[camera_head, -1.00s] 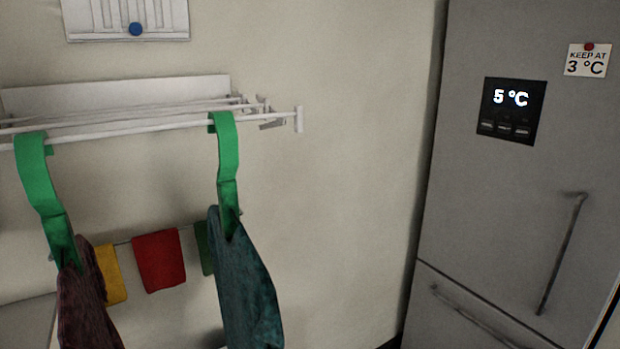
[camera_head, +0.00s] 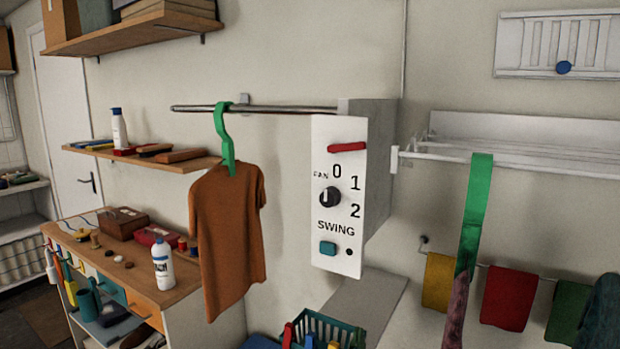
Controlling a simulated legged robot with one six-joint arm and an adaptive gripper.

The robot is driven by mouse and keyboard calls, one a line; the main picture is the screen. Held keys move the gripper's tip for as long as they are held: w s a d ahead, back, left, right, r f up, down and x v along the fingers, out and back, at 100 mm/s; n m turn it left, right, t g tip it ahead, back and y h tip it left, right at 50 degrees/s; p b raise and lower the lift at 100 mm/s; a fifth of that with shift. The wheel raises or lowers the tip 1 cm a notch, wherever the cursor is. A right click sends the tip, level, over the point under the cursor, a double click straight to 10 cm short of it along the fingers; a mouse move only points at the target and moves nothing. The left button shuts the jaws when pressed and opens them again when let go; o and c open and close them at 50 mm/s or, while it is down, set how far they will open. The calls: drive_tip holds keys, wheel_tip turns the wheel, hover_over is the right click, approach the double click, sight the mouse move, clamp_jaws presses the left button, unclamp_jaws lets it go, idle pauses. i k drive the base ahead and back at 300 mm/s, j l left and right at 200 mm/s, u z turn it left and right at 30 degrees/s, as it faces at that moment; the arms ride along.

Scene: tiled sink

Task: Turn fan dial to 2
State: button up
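The fan dial (camera_head: 329,197) is a small dark round knob on the white front panel (camera_head: 334,262) of a wall-mounted box. The numbers 0, 1 and 2 curve around it from the top to the right. A pale mark shows on the knob and seems to point upward, nearest the 0; it is too small to be certain. A red bar (camera_head: 347,148) sits above the numbers. Below the dial are the word SWING, a teal button (camera_head: 328,249) and a small dark dot. My gripper is not in view.
An orange shirt (camera_head: 229,235) on a green hanger (camera_head: 223,135) hangs from a metal rod (camera_head: 270,109) just left of the panel. A white drying rack (camera_head: 520,155) is on the right. A teal basket (camera_head: 322,329) stands below. A cluttered workbench (camera_head: 150,290) is at left.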

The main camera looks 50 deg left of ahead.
sight(331, 196)
drive_tip(key=u, duration=0.4)
drive_tip(key=j+u, duration=0.1)
drive_tip(key=u, duration=0.75)
drive_tip(key=j+u, duration=0.1)
drive_tip(key=u, duration=0.3)
drive_tip(key=k+j+z, duration=0.35)
drive_tip(key=i+l, duration=0.15)
drive_tip(key=i, duration=0.45)
